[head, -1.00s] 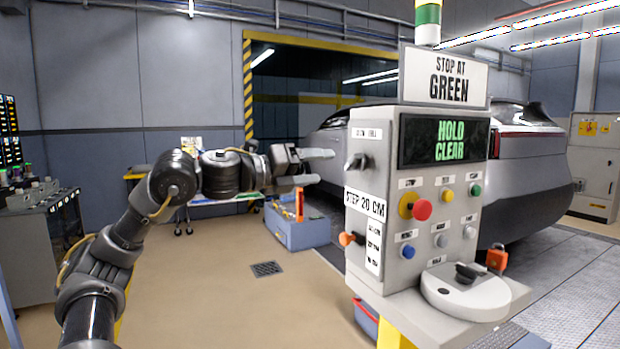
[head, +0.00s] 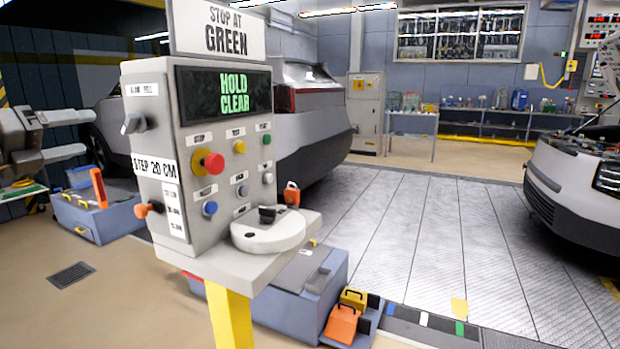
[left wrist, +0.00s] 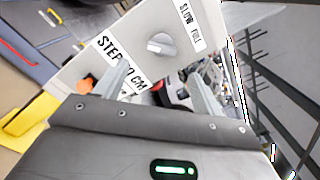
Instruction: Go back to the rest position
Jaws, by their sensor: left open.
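The grey control pedestal (head: 215,160) stands left of centre in the head view, its lit screen (head: 225,93) reading "HOLD CLEAR" in green. My left gripper (head: 86,135) comes in at the left edge of the head view, open and empty, with its fingers pointing at the pedestal's left side and a gap between them and it. In the left wrist view its two fingers (left wrist: 158,78) are apart. The grey knob (left wrist: 160,43) under the "SLOW FULL" label is beyond them, with the orange knob (left wrist: 87,84) to the left. My right gripper is out of view.
A blue-grey bin (head: 100,217) stands on the floor behind my left gripper. Orange and yellow cases (head: 342,322) lie at the pedestal's foot. A grey car (head: 310,130) is behind the pedestal, and another vehicle (head: 575,190) is at the right.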

